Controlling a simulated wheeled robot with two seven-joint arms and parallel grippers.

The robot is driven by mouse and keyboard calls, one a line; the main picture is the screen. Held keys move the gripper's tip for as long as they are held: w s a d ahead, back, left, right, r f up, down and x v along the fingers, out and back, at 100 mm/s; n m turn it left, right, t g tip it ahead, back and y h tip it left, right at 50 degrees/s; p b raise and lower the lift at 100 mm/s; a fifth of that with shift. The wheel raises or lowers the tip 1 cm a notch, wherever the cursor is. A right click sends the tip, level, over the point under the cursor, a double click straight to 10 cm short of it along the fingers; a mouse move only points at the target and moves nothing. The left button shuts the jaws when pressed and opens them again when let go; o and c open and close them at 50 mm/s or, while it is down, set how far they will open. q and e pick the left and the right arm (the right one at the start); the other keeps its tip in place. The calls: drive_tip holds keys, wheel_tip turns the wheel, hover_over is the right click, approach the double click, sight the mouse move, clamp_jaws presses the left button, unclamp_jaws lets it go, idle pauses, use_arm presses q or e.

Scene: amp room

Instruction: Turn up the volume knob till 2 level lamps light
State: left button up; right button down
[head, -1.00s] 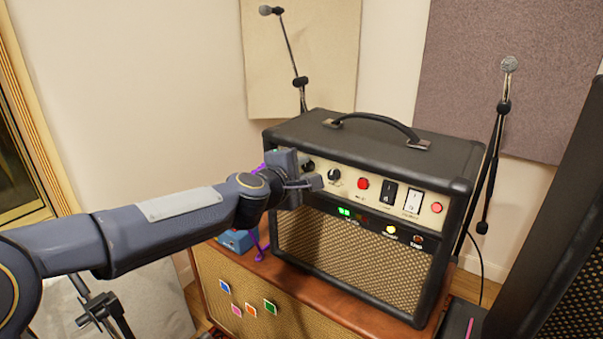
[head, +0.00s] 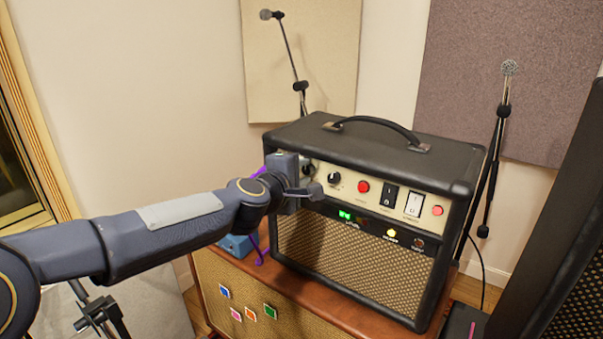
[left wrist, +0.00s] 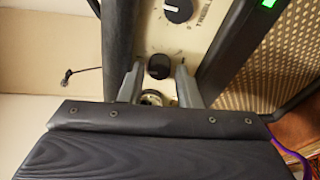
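The amplifier (head: 375,150) stands on a wooden cabinet, with a cream control panel on its front. My left gripper (left wrist: 158,82) is at the left end of the panel. In the left wrist view its two fingers are apart, on either side of a dark knob (left wrist: 158,66); I cannot tell whether they touch it. That knob is mostly hidden by my gripper in the head view. Another knob with a white pointer (head: 334,179) is to its right.
Right along the panel are a red lamp (head: 363,187), a black switch (head: 389,195), a white switch (head: 414,204) and another red lamp (head: 437,210). A yellow lamp (head: 391,233) glows below. A blue box (head: 236,244) and a microphone stand (head: 497,140) flank the amplifier.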

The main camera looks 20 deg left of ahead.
use_arm(q)
drive_tip(key=p+v, duration=0.1)
drive_tip(key=v, duration=0.6)
drive_tip(key=shift+s, duration=0.35)
drive_tip(key=shift+r, duration=0.1)
drive_tip(key=s+a+f+m+g, duration=0.1)
drive_tip(key=s+f+m+g, duration=0.2)
drive_tip(key=s+f+m, duration=0.45)
drive_tip(key=s+a+f+m+g, duration=0.1)
drive_tip(key=s+f+m+g, duration=0.3)
drive_tip(key=s, duration=0.7)
drive_tip(key=s+f+m+g, duration=0.35)
drive_tip(key=s+f, duration=0.35)
drive_tip(key=s, duration=0.3)
wheel_tip(320, 180, up, 16)
drive_tip(key=p, duration=1.6)
drive_tip(key=shift+a+m+h+p, duration=0.15)
drive_tip(key=shift+m+h+p, duration=0.15)
drive_tip(key=shift+m+h, duration=0.1)
drive_tip(key=shift+w+t, duration=0.15)
drive_tip(key=shift+t, duration=0.1)
